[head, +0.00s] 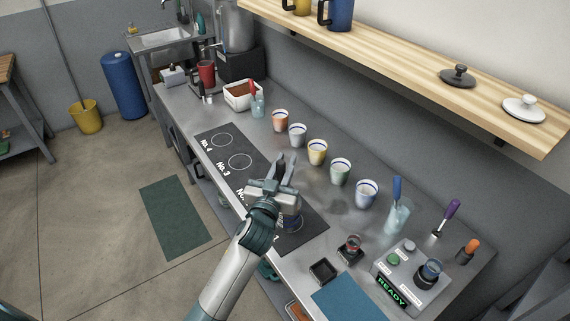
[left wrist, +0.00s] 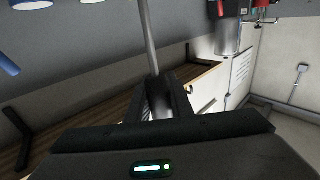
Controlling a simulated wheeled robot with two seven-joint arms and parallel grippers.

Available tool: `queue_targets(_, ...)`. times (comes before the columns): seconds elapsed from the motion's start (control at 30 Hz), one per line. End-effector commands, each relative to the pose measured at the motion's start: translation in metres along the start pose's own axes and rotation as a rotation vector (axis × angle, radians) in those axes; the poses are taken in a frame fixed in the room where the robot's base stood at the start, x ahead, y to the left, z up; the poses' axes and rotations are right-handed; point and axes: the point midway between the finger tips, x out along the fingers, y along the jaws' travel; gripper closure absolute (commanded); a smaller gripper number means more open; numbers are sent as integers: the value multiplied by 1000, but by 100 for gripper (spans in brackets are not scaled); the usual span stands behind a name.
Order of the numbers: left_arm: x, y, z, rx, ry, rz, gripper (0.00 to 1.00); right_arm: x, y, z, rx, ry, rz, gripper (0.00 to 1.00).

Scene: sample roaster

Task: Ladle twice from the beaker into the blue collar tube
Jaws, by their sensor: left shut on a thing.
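My left gripper (head: 285,168) is above the dark mat on the counter in the head view. In the left wrist view its fingers (left wrist: 168,98) are shut on a slim grey rod (left wrist: 148,40), seemingly a tool handle; its far end is out of frame. A clear beaker (head: 397,222) with a blue-handled tool stands at the right of the counter. A blue-banded vessel (head: 291,221) shows partly behind my wrist. A dark round piece with a blue ring (head: 430,271) sits on the control box; I cannot tell which is the blue collar tube. My right gripper is out of view.
Several coloured cups (head: 317,152) stand in a row along the back. A control box (head: 397,284) reading READY is at the front right, near a small black tray (head: 323,271) and a blue mat (head: 347,300). A wooden shelf (head: 400,52) overhangs the back.

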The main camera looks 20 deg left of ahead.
Motion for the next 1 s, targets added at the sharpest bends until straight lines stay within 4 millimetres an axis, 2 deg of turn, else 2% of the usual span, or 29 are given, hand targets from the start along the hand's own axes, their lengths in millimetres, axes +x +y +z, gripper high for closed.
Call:
queue_targets(0.4,1,0,-23,-1,1,0,100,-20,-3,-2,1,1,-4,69)
queue_targets(1.0,1,0,-25,0,1,0,100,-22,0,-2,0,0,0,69)
